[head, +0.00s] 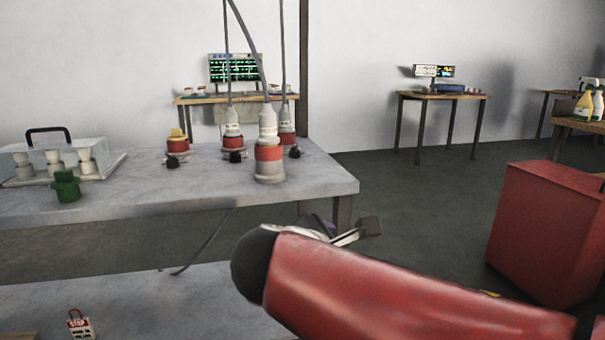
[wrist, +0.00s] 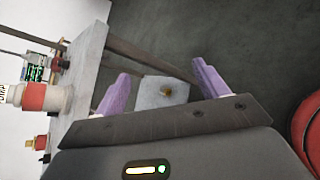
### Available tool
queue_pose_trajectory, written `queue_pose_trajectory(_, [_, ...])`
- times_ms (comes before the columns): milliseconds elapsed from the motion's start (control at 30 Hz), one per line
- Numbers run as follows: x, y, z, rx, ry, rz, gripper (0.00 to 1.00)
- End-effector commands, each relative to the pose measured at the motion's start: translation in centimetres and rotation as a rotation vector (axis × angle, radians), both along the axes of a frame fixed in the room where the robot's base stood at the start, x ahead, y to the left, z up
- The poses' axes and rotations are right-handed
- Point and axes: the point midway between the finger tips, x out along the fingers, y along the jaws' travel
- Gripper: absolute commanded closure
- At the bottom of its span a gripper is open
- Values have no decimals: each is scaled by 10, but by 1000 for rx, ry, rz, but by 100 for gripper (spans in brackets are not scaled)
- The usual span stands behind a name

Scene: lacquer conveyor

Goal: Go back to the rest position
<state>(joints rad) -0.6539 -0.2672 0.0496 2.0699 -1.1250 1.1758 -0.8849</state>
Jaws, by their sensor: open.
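My gripper (wrist: 162,68) is open in the wrist view, its two purple fingers spread with nothing between them. In the head view my red arm reaches in from the lower right and hides most of the gripper. The arm's end is in front of the right end of the grey table (head: 325,183), apart from the objects on it.
Red-banded plugs with cables, one in front (head: 269,160), stand on the table. A green knob (head: 66,187) and a clear-covered case (head: 60,160) are left. A lower grey surface holds a red-and-white tag (head: 79,324). A red cabinet (head: 545,235) stands right; the floor between is clear.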

Motion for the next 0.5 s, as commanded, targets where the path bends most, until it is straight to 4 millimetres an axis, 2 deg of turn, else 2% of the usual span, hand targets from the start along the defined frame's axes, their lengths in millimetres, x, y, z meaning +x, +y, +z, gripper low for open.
queue_pose_trajectory(33, [-12,-26,-13,121,9,-98,27])
queue_pose_trajectory(100, [-35,-58,-37,351,15,-271,27])
queue_pose_trajectory(200, [-76,-89,-74,719,-12,-569,27])
queue_pose_trajectory(333, [-119,-100,-108,1152,-92,-944,27])
queue_pose_trajectory(400, [-134,-100,-119,1336,-140,-1107,27])
queue_pose_trajectory(500, [-147,-97,-128,1528,-197,-1278,27])
